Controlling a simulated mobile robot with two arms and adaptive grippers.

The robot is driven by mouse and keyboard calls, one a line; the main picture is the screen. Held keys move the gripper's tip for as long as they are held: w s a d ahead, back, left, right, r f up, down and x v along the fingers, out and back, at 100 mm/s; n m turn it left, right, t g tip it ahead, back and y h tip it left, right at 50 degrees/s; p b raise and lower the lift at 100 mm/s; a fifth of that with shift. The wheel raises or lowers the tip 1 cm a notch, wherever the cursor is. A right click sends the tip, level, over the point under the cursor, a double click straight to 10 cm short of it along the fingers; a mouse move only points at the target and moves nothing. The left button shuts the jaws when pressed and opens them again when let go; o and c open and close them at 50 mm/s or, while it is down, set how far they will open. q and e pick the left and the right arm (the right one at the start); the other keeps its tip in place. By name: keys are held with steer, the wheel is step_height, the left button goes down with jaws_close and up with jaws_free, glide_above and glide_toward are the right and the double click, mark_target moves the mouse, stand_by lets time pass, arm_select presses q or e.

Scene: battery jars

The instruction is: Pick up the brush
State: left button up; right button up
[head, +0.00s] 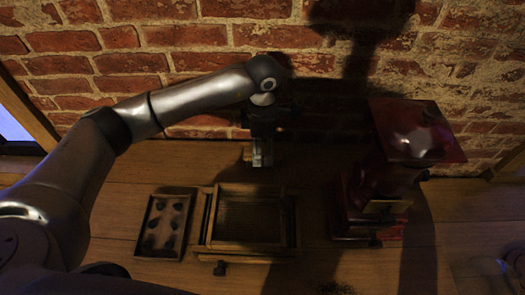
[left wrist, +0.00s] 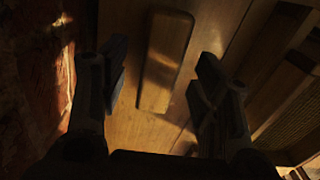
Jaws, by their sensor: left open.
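A long wooden piece with rounded corners, which looks like the back of the brush (left wrist: 165,62), lies on the wooden surface in the left wrist view. It sits between and beyond the two fingers of my left gripper (left wrist: 158,85), which are apart with nothing held. In the head view my left gripper (head: 262,158) points down near the brick wall, behind the wooden box. My right gripper is not in view.
A wooden box (head: 208,238) with a small knob in front stands mid-table. A shallow tray (head: 141,228) with several dark hollows or pieces lies left of it. A red grinder-like machine (head: 415,145) stands at right. The brick wall (head: 150,85) is close behind.

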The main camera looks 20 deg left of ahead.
arm_select(q)
steer(key=shift+f, duration=0.8)
steer(key=c, duration=1.1)
steer(key=shift+r, duration=0.1)
steer(key=shift+c, duration=0.2)
steer(key=shift+r+b, duration=0.5)
steer(key=s+d+r+b, duration=0.5)
steer(key=s+d+r, duration=0.2)
steer(key=s+r, duration=0.5)
steer(key=shift+d, duration=0.2)
